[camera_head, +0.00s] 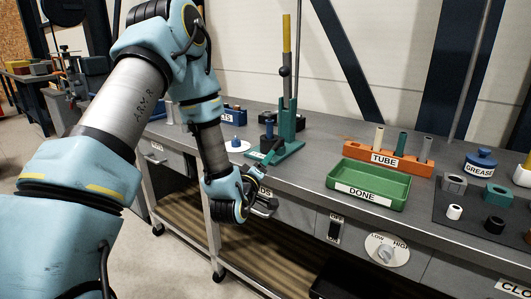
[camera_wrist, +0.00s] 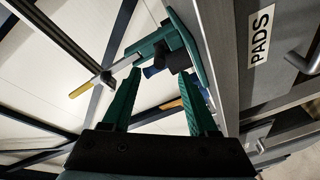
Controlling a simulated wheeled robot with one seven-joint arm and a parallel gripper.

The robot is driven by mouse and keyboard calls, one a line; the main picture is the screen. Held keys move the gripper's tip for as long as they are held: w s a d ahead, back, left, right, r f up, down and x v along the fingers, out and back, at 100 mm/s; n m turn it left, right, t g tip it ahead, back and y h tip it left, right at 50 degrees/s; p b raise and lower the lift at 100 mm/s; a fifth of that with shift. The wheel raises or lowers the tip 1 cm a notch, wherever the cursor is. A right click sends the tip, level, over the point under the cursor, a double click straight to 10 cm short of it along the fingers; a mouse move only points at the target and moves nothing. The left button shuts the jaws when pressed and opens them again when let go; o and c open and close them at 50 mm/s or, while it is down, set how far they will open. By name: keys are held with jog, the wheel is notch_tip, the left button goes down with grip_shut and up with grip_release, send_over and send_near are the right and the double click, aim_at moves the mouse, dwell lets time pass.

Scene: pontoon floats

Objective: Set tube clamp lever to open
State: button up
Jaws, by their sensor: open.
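A green clamp stand (camera_head: 272,153) stands on the bench, with a tall upright post and lever. The lever (camera_head: 287,36) has a yellow end and points up in the head view. In the wrist view the green clamp (camera_wrist: 158,40) is ahead of the fingers, and the yellow-tipped lever (camera_wrist: 88,86) reaches out to the left. My gripper (camera_head: 265,185) is in front of the bench edge, below the clamp. In the wrist view my gripper (camera_wrist: 159,76) has its two green fingers apart with nothing held. The fingers seem apart from the lever.
An orange TUBE rack (camera_head: 350,152) holds upright tubes. A green DONE tray (camera_head: 345,180) sits in front of it. A blue GREASE pot (camera_head: 481,159) and several small blocks lie at right. The bench front has drawers, a switch (camera_head: 335,228) and a dial (camera_head: 386,251).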

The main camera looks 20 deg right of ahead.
aim_at(274, 149)
jog(key=p+x, duration=0.3)
jog(key=x, duration=0.6)
jog(key=shift+w+d, duration=0.2)
grip_shut()
dwell(1.1)
